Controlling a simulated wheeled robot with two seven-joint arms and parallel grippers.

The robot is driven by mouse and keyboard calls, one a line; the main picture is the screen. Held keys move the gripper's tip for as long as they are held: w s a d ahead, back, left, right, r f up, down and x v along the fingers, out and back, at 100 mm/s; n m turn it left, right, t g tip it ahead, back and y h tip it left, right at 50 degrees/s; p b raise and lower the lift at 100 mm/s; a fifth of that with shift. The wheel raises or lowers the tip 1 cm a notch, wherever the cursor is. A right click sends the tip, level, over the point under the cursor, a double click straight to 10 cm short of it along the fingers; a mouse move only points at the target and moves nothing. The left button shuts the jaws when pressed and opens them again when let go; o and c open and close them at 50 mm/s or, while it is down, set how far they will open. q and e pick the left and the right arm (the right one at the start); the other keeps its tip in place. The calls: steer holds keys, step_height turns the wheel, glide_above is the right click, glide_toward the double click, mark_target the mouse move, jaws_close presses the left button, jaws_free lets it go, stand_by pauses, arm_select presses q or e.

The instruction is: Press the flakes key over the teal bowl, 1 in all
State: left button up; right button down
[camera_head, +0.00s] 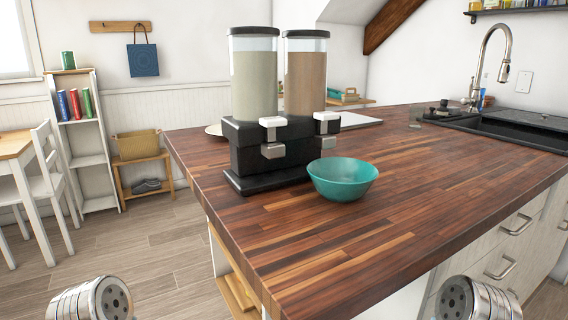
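A twin dispenser with a black base (250,160) stands on the wooden counter. Its left hopper (254,85) holds a pale grey-beige fill; its right hopper (305,80) holds a brown fill. No label shows which is flakes. A white key (271,122) sits above the left grey spout (272,150), and another white key (326,116) above the right spout (327,142). The teal bowl (342,184) stands upright in front of and below the right spout; its inside looks empty from this low angle. Neither gripper shows; only rounded metal parts of my two arms appear at the bottom edge.
The wooden counter (400,190) is clear in front and to the right of the bowl. A black sink (510,130) with a tall faucet (497,50) is at the right.

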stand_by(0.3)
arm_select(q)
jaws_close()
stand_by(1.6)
